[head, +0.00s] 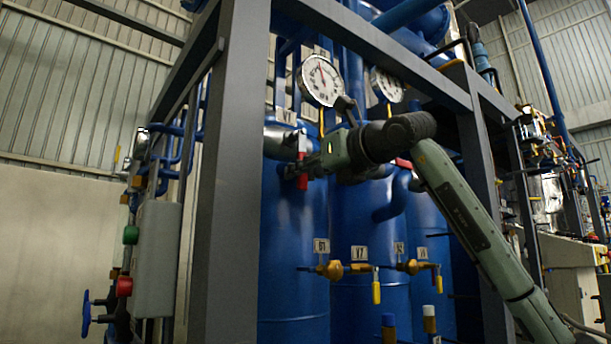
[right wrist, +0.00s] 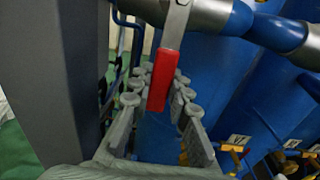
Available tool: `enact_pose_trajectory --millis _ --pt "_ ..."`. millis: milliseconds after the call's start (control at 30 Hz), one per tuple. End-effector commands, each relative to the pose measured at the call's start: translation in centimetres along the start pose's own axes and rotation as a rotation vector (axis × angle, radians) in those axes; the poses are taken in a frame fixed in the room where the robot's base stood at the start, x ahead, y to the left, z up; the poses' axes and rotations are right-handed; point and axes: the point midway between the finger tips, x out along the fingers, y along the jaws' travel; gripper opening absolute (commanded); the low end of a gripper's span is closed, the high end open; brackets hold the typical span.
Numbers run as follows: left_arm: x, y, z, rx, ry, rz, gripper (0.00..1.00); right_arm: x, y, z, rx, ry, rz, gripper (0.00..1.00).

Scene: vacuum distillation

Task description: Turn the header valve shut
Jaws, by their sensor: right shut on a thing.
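The header valve's red handle (head: 302,172) hangs downward in the head view, beside a silver pipe section (head: 279,139) on the blue column. My right gripper (head: 297,170) reaches in from the right and is shut on this handle. In the right wrist view the red grip (right wrist: 163,80) sits between the two grey fingers (right wrist: 160,97), and its bare metal lever (right wrist: 178,22) runs up past a silver pipe (right wrist: 218,14). The fingers partly hide the grip in the head view. My left gripper is not in view.
A grey frame post (head: 228,180) stands close left of the gripper. A round gauge (head: 321,80) is just above it. Brass valves with yellow handles (head: 376,288) sit lower on the blue columns (head: 294,225). Another post (head: 480,170) stands behind my forearm.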

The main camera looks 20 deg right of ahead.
Motion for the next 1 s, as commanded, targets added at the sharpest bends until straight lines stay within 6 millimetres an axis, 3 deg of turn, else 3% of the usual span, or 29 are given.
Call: enact_pose_trajectory --millis 467,500,667,1000 --pt "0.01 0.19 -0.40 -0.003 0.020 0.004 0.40 0.06 0.28 -0.22 0.022 0.006 0.004 0.00" --pt "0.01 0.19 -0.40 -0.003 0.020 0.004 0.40 0.06 0.29 -0.22 0.022 0.006 0.004 0.18" --pt "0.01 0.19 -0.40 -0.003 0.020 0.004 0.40 0.05 0.26 -0.18 0.019 0.005 0.003 0.38" --pt "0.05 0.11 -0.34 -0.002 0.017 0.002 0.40 -0.23 0.15 -0.03 0.017 0.001 0.001 0.40"
